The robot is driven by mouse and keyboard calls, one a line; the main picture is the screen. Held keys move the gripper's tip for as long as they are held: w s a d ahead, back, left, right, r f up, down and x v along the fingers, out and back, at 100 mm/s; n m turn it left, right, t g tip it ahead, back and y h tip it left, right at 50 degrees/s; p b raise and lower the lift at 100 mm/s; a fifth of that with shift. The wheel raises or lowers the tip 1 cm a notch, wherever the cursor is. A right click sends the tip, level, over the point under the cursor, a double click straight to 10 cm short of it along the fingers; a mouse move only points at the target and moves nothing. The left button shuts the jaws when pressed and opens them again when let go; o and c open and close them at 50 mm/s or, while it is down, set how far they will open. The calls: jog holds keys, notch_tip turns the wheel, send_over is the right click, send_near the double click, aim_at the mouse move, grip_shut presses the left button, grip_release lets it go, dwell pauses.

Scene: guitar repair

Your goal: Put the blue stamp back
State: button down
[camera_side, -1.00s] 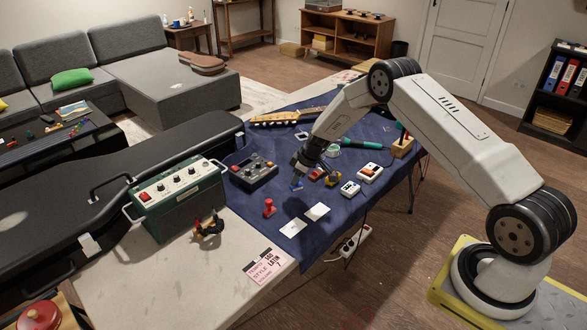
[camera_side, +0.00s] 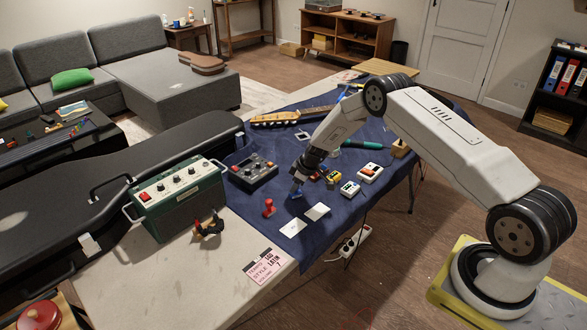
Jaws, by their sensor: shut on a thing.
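The blue stamp (camera_side: 295,193) is at the tip of my gripper (camera_side: 298,183), over the dark blue cloth, behind two white cards. My gripper points down and is shut on the stamp's upper part. The fingers hide much of its handle. I cannot tell whether the stamp's base touches the cloth. A red stamp (camera_side: 269,208) stands upright on the cloth to the left and nearer.
A dark pedal box (camera_side: 253,172) lies left of my gripper. A yellow pedal (camera_side: 332,176) and white pedals (camera_side: 350,189) are close on the right. A green amplifier (camera_side: 178,200) stands at the left. Bare cloth lies around the red stamp.

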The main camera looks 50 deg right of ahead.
jog(key=shift+f, duration=0.15)
jog(key=shift+c, duration=2.1)
grip_release()
jog(key=shift+r, duration=0.2)
jog(key=v, duration=1.2)
